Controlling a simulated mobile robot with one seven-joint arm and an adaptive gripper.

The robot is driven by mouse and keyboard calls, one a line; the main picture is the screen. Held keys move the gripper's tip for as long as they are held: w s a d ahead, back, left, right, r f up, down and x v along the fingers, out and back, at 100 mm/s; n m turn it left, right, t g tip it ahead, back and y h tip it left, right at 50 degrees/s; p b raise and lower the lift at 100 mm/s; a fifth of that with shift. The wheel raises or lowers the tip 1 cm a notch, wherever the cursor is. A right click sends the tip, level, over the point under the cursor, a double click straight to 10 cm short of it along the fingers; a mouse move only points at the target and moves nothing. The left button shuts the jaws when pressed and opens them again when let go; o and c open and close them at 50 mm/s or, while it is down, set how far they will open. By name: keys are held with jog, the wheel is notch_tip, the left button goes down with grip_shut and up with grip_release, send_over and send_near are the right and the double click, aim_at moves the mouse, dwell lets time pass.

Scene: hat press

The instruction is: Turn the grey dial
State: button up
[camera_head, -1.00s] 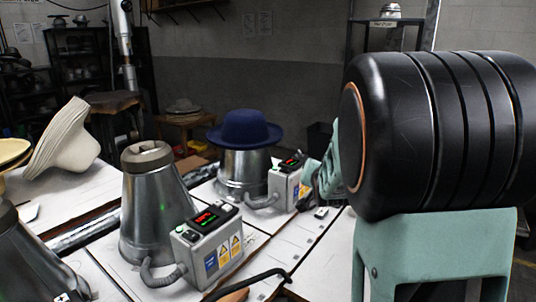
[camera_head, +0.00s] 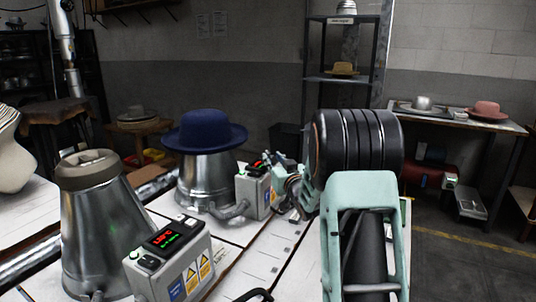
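The far control box (camera_head: 254,188) stands beside a metal hat form (camera_head: 206,180) with a blue hat (camera_head: 205,132) on it. It has a dark display (camera_head: 258,166) with red and green digits. A near control box (camera_head: 172,262) has a similar display and small knobs or buttons on top. I cannot make out which small control is the grey dial. My gripper (camera_head: 284,172), partly teal, is just right of the far box, close to its top edge. My black and teal arm hides part of it. I cannot tell whether it touches the box or how far its fingers are apart.
A shelf (camera_head: 345,80) and a side table (camera_head: 455,118) with hats stand behind. Open floor lies at right.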

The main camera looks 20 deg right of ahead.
aim_at(269, 154)
jog(key=shift+w, duration=2.85)
jog(key=shift+c, duration=0.5)
grip_shut()
